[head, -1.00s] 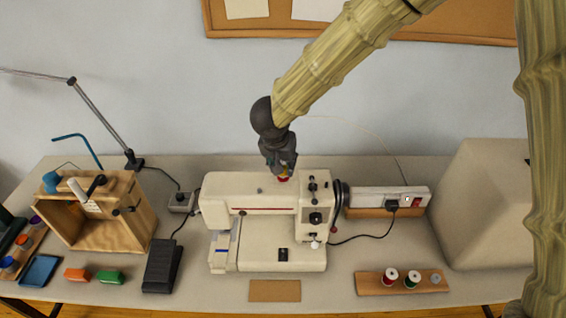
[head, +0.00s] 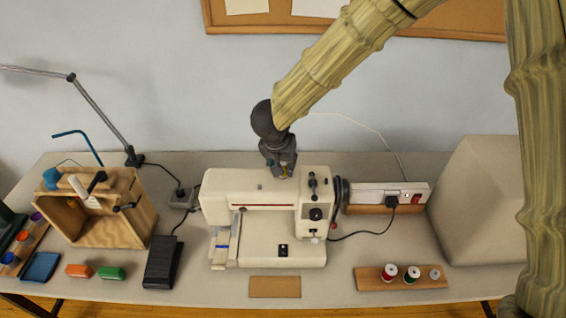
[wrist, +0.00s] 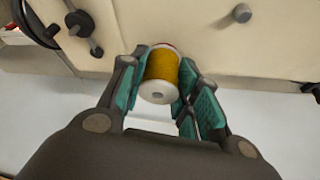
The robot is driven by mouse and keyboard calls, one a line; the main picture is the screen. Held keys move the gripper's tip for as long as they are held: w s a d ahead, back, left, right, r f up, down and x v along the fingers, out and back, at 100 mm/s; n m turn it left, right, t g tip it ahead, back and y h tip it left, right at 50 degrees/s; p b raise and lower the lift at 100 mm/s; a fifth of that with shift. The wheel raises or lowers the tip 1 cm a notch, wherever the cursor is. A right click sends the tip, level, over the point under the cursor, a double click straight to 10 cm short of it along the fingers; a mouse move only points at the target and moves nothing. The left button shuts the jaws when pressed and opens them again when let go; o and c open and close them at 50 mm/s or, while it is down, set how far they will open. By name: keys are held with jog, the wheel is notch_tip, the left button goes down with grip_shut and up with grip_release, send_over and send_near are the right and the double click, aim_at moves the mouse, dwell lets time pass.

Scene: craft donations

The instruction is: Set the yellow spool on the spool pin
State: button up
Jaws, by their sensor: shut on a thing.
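The yellow spool (wrist: 163,68) is held between the teal finger pads of my gripper (wrist: 160,82) in the wrist view. Its white end with the centre hole faces the wrist camera. A sliver of red shows just behind its far end. In the head view my gripper (head: 281,171) points down at the back top of the cream sewing machine (head: 255,189), and only a speck of yellow shows between the fingers. I cannot make out the spool pin itself or whether it is inside the spool; the spool and fingers cover that spot.
On the machine's top stand small knobs (wrist: 76,22), with the black handwheel (head: 341,196) at its right end. A spool board (head: 430,283) lies front right, a power strip (head: 375,194) behind it. A wooden box (head: 138,222) and black pedal (head: 162,262) stand left.

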jog(key=o, duration=0.9)
jog(key=v, duration=1.2)
